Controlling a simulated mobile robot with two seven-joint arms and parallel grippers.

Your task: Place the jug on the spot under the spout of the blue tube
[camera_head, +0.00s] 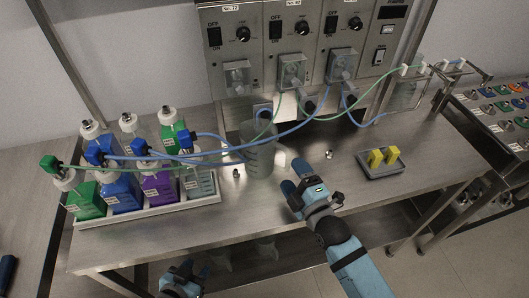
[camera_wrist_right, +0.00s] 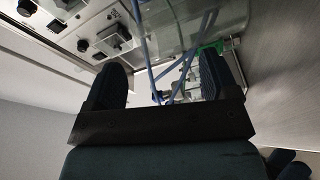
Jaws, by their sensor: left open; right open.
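The clear jug (camera_head: 258,158) stands upright on the steel bench below the pump panel, its handle on the right side. Blue tubing (camera_head: 215,155) runs from the bottles past the jug to the pumps, and a blue tube end (camera_head: 263,109) curves at the jug's rim. Whether it is the spout, I cannot tell. My right gripper (camera_head: 302,186) is open and empty, just right of the jug and near its handle, apart from it. In the right wrist view blue tubes (camera_wrist_right: 165,70) show between its fingers. My left gripper (camera_head: 184,271) is open and low, beyond the bench's front edge.
A tray (camera_head: 150,212) of several coloured bottles stands at the left. A grey holder (camera_head: 371,170) with yellow blocks (camera_head: 384,156) lies at the right. Small metal parts lie on the bench. Green and blue tubes cross above the bench. The front right of the bench is clear.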

